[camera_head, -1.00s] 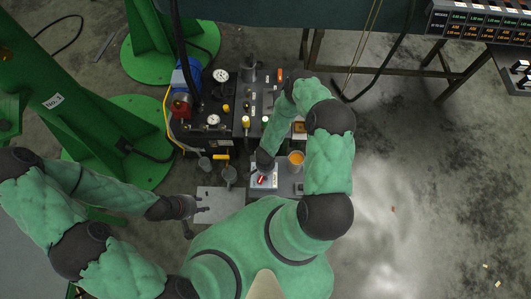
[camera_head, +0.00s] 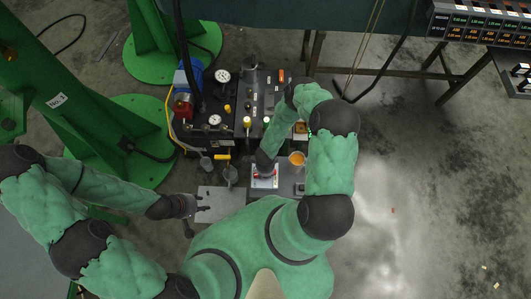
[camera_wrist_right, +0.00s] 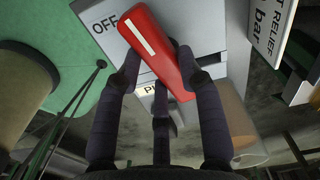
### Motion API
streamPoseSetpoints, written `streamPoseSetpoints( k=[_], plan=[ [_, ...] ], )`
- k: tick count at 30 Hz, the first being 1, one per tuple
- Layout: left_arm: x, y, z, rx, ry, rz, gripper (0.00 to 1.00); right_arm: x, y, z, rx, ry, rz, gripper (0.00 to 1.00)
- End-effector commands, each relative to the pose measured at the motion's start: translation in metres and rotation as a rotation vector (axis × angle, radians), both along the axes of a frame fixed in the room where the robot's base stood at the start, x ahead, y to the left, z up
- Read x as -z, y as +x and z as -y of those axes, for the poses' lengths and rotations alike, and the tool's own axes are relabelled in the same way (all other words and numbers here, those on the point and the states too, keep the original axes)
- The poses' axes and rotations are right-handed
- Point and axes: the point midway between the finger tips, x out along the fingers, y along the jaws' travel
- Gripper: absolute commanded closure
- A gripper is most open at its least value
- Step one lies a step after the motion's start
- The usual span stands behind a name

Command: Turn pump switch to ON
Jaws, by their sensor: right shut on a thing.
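The pump switch is a red handle with a white stripe. In the right wrist view the red handle (camera_wrist_right: 160,50) lies slanted from upper left to lower right across a light grey panel (camera_wrist_right: 103,42) marked OFF. My right gripper (camera_wrist_right: 162,75) is shut on the handle, with fingers on both sides of it. In the head view my right gripper (camera_head: 266,160) reaches down over the switch panel (camera_head: 264,182), and only a little red shows beneath it. My left gripper (camera_head: 198,205) is at lower left, over a light grey plate, with its fingers apart and empty.
The pump unit (camera_head: 210,104) with gauges, a blue motor and yellow and green caps stands behind the switch. An orange-filled cup (camera_head: 297,159) is close to the right of my right gripper. Green stands (camera_head: 125,140) are at left; the floor at right is mostly clear.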

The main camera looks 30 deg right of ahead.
Motion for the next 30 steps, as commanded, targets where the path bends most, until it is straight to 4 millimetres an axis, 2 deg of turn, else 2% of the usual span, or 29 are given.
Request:
streamPoseSetpoints(
  k=[12, 29, 30],
  plan=[
    [-0.0026, 0.0, 0.0, 0.0, 0.0, 0.0, 0.6, -0.0001, 0.0007, -0.0012, 0.199, 0.0, 0.0, 0.95],
    [-0.0028, 0.0, 0.0, 0.0, 0.0, 0.0, 0.6, 0.0001, 0.0008, -0.0014, 0.234, 0.0, 0.0, 0.95],
    [-0.0028, 0.0, 0.0, 0.0, 0.0, 0.0, 0.6, 0.0001, 0.0007, -0.0014, 0.234, 0.0, 0.0, 0.59]
  ],
)
